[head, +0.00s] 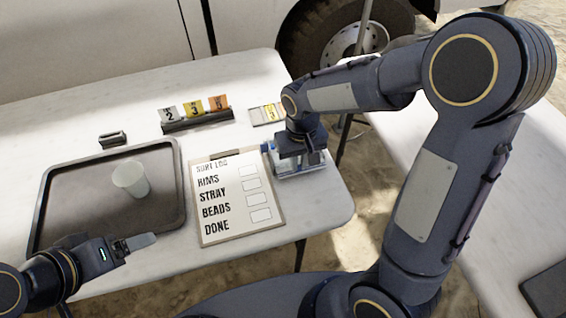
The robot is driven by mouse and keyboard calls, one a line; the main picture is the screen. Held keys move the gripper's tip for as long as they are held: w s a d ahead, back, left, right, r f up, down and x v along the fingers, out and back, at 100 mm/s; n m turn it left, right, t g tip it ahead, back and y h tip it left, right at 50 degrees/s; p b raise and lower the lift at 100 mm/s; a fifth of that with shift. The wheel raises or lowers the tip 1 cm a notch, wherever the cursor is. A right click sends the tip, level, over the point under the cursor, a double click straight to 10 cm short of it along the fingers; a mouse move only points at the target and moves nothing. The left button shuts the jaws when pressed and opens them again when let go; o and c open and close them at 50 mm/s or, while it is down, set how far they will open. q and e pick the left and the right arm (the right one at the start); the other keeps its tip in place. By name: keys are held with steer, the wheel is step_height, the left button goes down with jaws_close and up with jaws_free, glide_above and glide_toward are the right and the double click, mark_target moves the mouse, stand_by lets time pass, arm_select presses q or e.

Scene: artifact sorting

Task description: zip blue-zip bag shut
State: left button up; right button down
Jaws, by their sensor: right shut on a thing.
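The blue-zip bag (312,168) lies at the right end of the white table, right of the clipboard. A pale, clear corner and a blue edge at its left show; my right gripper hides most of it. My right gripper (290,160) points down over the bag and is shut on part of it, most likely the blue zip; the fingertips are hard to make out.
A dark tray (62,200) holds a whitish cup (131,178). A clipboard (243,232) with a checklist lies beside it. A holder (198,124) with numbered tags, a small dark block (112,139) and a yellow-marked card (264,114) stand behind. The table edge is close right of the bag.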

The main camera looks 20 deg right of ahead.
steer(key=d, duration=0.6)
steer(key=shift+w+d, duration=0.1)
steer(key=shift+d, duration=0.25)
steer(key=c, duration=1.4)
jaws_free()
steer(key=shift+c, duration=0.2)
step_height(320, 180, up, 8)
steer(key=p, duration=0.1)
steer(key=shift+p, duration=0.3)
